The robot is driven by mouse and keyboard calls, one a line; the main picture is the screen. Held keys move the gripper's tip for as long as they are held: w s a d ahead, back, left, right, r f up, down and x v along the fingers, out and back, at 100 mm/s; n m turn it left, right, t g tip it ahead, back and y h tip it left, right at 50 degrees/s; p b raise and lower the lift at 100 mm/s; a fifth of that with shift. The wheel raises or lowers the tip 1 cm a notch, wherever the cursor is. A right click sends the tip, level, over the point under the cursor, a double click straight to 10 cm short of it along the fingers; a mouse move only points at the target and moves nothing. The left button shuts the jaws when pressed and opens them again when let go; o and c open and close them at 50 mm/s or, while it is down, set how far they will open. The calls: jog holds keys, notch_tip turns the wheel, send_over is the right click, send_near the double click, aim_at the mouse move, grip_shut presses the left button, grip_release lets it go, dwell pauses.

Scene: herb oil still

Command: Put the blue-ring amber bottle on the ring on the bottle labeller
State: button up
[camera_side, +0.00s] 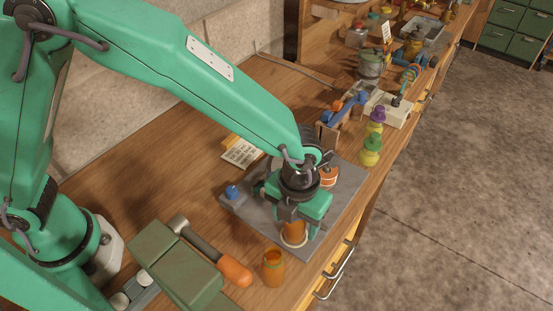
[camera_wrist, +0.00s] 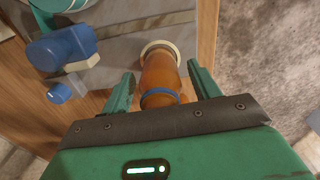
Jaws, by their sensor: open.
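The blue-ring amber bottle (camera_wrist: 159,74) is between my fingers in the wrist view, with its blue band near the end closest to the camera. Its far end meets the pale ring (camera_wrist: 161,46) on the grey bottle labeller (camera_side: 323,225). In the side view the bottle (camera_side: 294,229) looks upright on that ring, partly hidden by my gripper. My gripper (camera_wrist: 163,85) is open, one finger on each side of the bottle with visible gaps. It also shows from above in the side view (camera_side: 293,218). The labeller has a blue knob (camera_side: 233,191) at its left.
Another amber bottle (camera_side: 273,268) stands in front of the labeller, beside an orange-handled tool (camera_side: 232,268) and a green block (camera_side: 178,268). A written card (camera_side: 242,152) lies behind. Yellow-green (camera_side: 370,151) and purple-topped (camera_side: 376,119) containers stand to the right. The bench edge is close.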

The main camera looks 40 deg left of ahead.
jog(key=shift+r, duration=0.1)
notch_tip(320, 180, up, 12)
jog(key=shift+r, duration=0.1)
dwell(0.7)
dwell(0.4)
jog(key=a+r+n+t+h, duration=0.1)
jog(key=a+r+n, duration=0.3)
jog(key=a+n, duration=0.45)
jog(key=a+r+n+t, duration=0.1)
jog(key=a+r+n, duration=0.3)
jog(key=a+n, duration=0.45)
jog(key=s+a+n+t, duration=0.1)
jog(key=s+a+n, duration=0.3)
jog(key=a+n, duration=0.3)
jog(key=s+a+n+t+y, duration=0.1)
jog(key=s+a+n, duration=0.4)
jog(key=n, duration=0.6)
jog(key=shift+a+r+t, duration=0.2)
jog(key=shift+a+t, duration=0.6)
jog(key=shift+a, duration=0.45)
